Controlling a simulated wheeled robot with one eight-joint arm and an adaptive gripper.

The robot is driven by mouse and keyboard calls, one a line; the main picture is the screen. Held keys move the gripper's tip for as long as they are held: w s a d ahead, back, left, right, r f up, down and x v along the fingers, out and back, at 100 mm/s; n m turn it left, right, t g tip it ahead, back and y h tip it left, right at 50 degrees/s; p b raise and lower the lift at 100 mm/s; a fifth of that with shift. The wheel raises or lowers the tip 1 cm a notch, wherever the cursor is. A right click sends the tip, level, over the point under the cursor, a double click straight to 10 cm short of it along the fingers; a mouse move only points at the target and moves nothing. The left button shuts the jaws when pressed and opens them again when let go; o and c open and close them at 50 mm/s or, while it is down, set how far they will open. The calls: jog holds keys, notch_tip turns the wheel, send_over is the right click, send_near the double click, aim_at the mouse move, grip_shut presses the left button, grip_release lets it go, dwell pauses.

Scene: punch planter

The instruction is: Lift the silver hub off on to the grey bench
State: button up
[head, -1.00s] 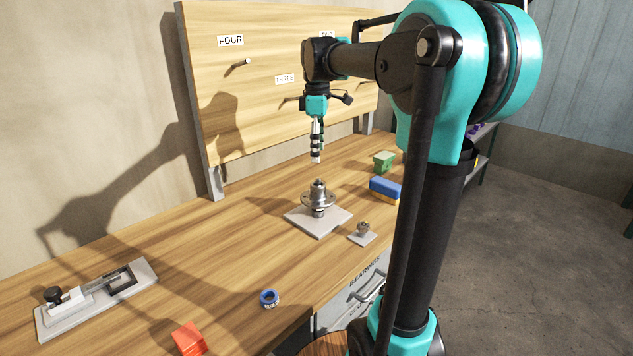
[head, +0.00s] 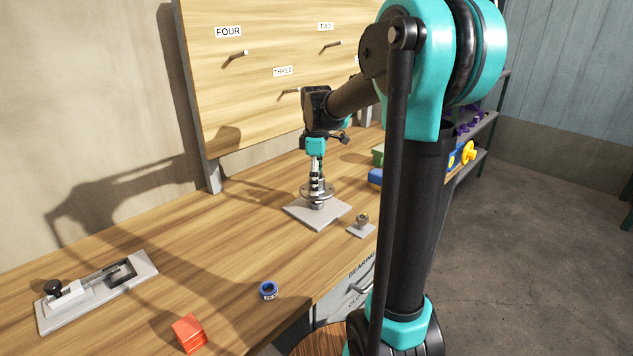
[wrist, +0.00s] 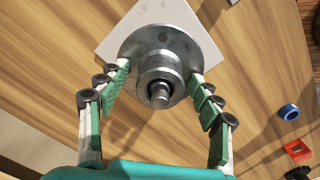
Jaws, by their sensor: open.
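The silver hub (head: 319,203) is a round flanged metal part with a central shaft. It stands upright on a pale grey square plate (head: 300,214) on the bench. In the wrist view the hub (wrist: 163,47) fills the upper middle, its shaft end facing the camera, with the plate (wrist: 115,42) behind it. My gripper (head: 317,187) points down at the hub from above. In the wrist view my open gripper (wrist: 160,76) has one finger on each side of the hub; I cannot tell whether either finger touches it. The bench top (head: 225,235) looks like brown wood, not grey.
A small plate with a post (head: 361,230) is right of the hub. Blue (head: 375,177) and green (head: 377,156) blocks lie behind it. A blue ring (head: 268,290), a red block (head: 189,334) and a grey fixture (head: 97,293) are further left. Bare wood lies left of the hub.

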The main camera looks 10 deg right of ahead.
grip_shut()
jog(key=c, duration=0.7)
grip_release()
jog(key=c, duration=0.7)
jog(key=shift+o, duration=0.2)
jog(key=shift+r, duration=4.25)
